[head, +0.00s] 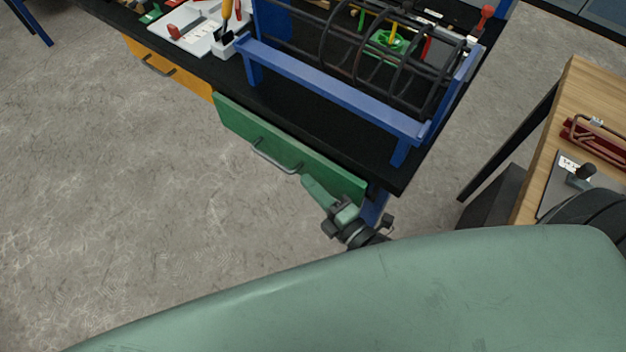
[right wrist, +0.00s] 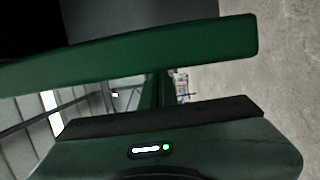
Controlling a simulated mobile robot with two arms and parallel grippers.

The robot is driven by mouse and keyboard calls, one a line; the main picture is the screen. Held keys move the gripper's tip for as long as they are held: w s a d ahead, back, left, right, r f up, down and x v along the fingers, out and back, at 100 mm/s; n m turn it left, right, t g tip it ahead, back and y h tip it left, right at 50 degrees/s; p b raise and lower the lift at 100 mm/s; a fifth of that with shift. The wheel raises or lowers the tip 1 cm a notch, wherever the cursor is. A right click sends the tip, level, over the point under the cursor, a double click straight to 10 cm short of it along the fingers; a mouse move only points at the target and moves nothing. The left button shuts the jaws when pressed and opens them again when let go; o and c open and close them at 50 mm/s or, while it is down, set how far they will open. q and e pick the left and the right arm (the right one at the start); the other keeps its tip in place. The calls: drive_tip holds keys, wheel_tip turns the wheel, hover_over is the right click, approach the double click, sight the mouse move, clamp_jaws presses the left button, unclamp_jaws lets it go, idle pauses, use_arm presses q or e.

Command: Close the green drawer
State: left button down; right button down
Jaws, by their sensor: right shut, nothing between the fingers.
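The green drawer (head: 325,172) is under the black tabletop, its front close along the table edge. No drawer interior shows in the head view, and I cannot tell how wide any gap behind the front is. Its grey bar handle (head: 275,158) is on the front face. My right gripper (head: 306,180) is shut and empty, with its tips just in front of the drawer face, right of the handle; contact is unclear. In the right wrist view a dark green panel (right wrist: 130,55), apparently the drawer front, crosses ahead of the fingers. My left gripper is out of view.
An orange drawer (head: 170,72) is at the left under the same black table (head: 270,105). A blue stand (head: 330,88) holds the rebar cage on top. A wooden table (head: 568,110) stands at the right. The floor before the drawers is clear.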

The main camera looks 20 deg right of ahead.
drive_tip(key=shift+w+d, duration=0.15)
drive_tip(key=shift+d, duration=0.05)
drive_tip(key=w+d, duration=0.1)
drive_tip(key=d, duration=0.1)
drive_tip(key=w+d, duration=0.1)
drive_tip(key=d, duration=0.1)
drive_tip(key=shift+w, duration=0.3)
drive_tip(key=shift+a+r, duration=0.1)
